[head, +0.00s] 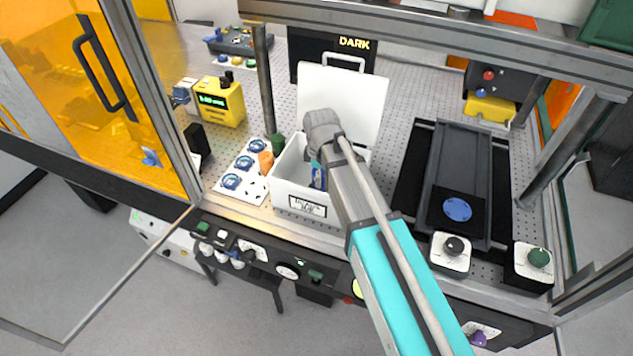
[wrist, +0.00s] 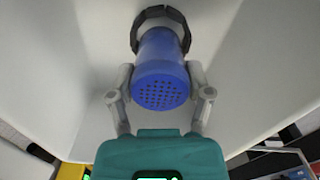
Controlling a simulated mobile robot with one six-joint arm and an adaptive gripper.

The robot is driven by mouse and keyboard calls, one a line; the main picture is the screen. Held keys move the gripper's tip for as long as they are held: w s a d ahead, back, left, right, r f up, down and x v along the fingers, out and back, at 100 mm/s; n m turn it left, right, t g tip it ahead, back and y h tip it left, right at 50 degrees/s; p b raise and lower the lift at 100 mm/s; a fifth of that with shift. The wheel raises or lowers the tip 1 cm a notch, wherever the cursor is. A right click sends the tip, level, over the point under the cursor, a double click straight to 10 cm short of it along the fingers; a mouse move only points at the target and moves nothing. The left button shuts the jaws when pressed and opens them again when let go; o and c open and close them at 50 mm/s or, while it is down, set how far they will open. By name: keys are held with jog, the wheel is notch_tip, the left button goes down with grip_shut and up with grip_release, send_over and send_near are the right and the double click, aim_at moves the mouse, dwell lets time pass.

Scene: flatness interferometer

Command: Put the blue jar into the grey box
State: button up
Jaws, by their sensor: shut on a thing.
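The blue jar (wrist: 160,80) has a perforated end towards the camera and a dark ring at its far end in the wrist view. My gripper (wrist: 160,88) is shut on it, one finger on each side. In the head view the blue jar (head: 318,179) shows only in part beside my arm, inside the opening of the pale grey box (head: 290,190). The box's lid stands open at the back, and its pale walls surround the jar in the wrist view. My arm hides much of the box's inside. I cannot tell whether the jar touches the floor.
Left of the box is a white tray (head: 256,192) with several blue-topped items, with an orange and a green piece near the box. A yellow device (head: 222,101) stands behind. A dark rail stage (head: 462,175) is right. A frame post (head: 264,80) stands near the box.

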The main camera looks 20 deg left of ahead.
jog(key=shift+f+b, duration=0.8)
jog(key=shift+f, duration=0.35)
jog(key=shift+f, duration=0.2)
jog(key=o, duration=1.3)
jog(key=shift+r, duration=0.1)
jog(key=shift+c, duration=0.2)
jog(key=shift+r, duration=0.1)
notch_tip(320, 180, up, 12)
jog(key=p, duration=1.2)
jog(key=shift+d, duration=0.15)
